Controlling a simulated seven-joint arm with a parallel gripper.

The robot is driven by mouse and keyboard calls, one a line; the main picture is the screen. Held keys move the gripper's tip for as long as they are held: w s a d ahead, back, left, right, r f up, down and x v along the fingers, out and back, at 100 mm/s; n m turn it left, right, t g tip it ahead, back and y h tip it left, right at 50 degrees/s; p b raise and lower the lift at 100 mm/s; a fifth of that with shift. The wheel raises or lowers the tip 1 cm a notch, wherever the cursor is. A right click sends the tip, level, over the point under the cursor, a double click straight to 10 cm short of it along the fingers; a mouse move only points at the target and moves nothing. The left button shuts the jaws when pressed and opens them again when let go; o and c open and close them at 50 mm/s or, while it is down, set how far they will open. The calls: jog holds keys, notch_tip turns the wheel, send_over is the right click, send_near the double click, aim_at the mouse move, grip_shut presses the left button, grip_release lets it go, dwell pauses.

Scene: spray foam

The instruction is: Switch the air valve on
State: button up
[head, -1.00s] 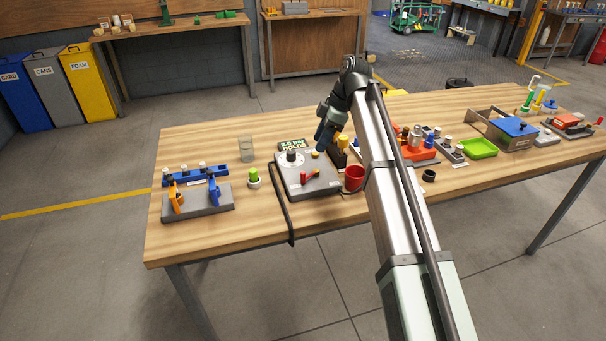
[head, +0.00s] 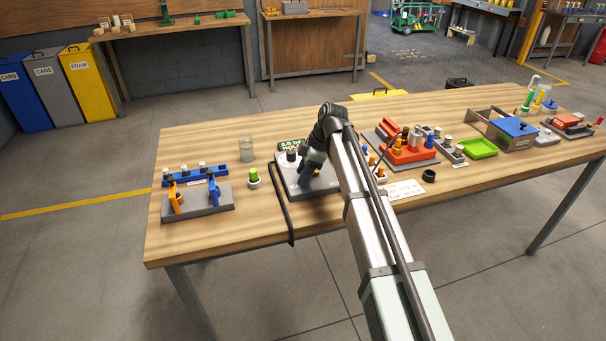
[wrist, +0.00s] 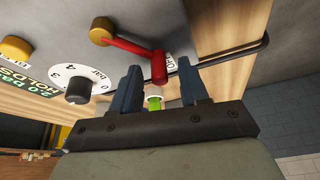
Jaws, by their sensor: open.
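The air valve shows in the wrist view as a red lever (wrist: 130,46) on a brass hub, mounted on a grey panel (wrist: 200,20). Its free end lies by a small white label, partly covered and not fully readable. My gripper (wrist: 159,78) is open. Its two dark fingers point at the panel, and the lever's end shows between their tips; I cannot tell whether they touch it. In the head view my gripper (head: 304,180) is low over the grey panel (head: 322,190), and my arm hides the lever.
A black dial knob (wrist: 78,90) and a brass button (wrist: 15,48) sit on the panel near the lever. A black hose (head: 281,205) runs along the panel's left side. Red fixtures (head: 408,151) stand to the right.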

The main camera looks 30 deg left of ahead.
jog(key=shift+s+a+f, duration=0.1)
jog(key=shift+a+f, duration=0.05)
jog(key=shift+f, duration=0.2)
grip_shut()
dwell(0.3)
